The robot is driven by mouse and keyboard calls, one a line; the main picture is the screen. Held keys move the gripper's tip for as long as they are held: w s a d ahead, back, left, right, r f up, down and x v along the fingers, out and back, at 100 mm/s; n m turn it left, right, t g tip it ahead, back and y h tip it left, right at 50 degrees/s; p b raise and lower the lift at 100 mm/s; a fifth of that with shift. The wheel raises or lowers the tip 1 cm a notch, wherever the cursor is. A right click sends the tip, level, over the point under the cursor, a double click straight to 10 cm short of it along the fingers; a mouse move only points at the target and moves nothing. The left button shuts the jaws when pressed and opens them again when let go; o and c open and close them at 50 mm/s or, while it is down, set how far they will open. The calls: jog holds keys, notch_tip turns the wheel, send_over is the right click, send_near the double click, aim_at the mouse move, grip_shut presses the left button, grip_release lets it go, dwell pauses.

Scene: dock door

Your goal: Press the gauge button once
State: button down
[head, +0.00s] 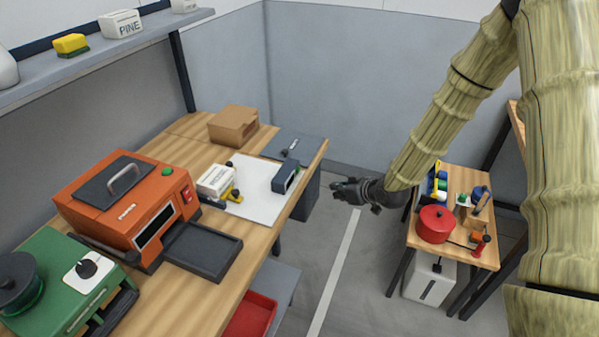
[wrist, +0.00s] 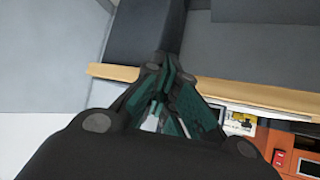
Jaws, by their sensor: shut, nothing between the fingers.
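A small dark blue-grey box with a pale display face (head: 286,177), which looks like the gauge, stands on a white sheet near the bench's right edge. A tiny green spot, possibly its button, shows at its right end; it is too small to be sure. My gripper (head: 342,188) is shut and empty, held in the air to the right of the box, beyond the bench edge and clear of it. In the wrist view my gripper's dark fingers (wrist: 165,90) are together, with the bench edge behind them. I cannot make out the gauge button there.
The wooden bench (head: 180,239) also holds an orange machine (head: 125,205) with green and red buttons, a green machine (head: 65,285), a white box (head: 215,180) and a cardboard box (head: 233,124). A small table (head: 451,252) with a red pot (head: 435,224) stands right. Floor between is open.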

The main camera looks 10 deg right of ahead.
aim_at(298, 170)
jog(key=shift+w+d+r, duration=0.25)
jog(key=shift+w+r, duration=0.35)
jog(key=shift+r, duration=0.15)
jog(key=shift+a, duration=0.1)
jog(key=shift+w+a+b, duration=0.25)
jog(key=shift+w+a, duration=0.5)
jog(key=shift+a, duration=0.35)
jog(key=shift+w+a+b, duration=0.3)
jog(key=shift+w+a, duration=0.45)
jog(key=shift+a, duration=0.3)
jog(key=shift+w+a+b, duration=0.25)
jog(key=shift+w+a, duration=0.5)
jog(key=shift+a, duration=0.35)
jog(key=shift+w+a, duration=0.2)
jog(key=shift+a, duration=0.1)
jog(key=shift+w+a, duration=0.1)
jog(key=shift+a, duration=0.05)
jog(key=shift+w+a, duration=0.15)
jog(key=shift+a, duration=0.05)
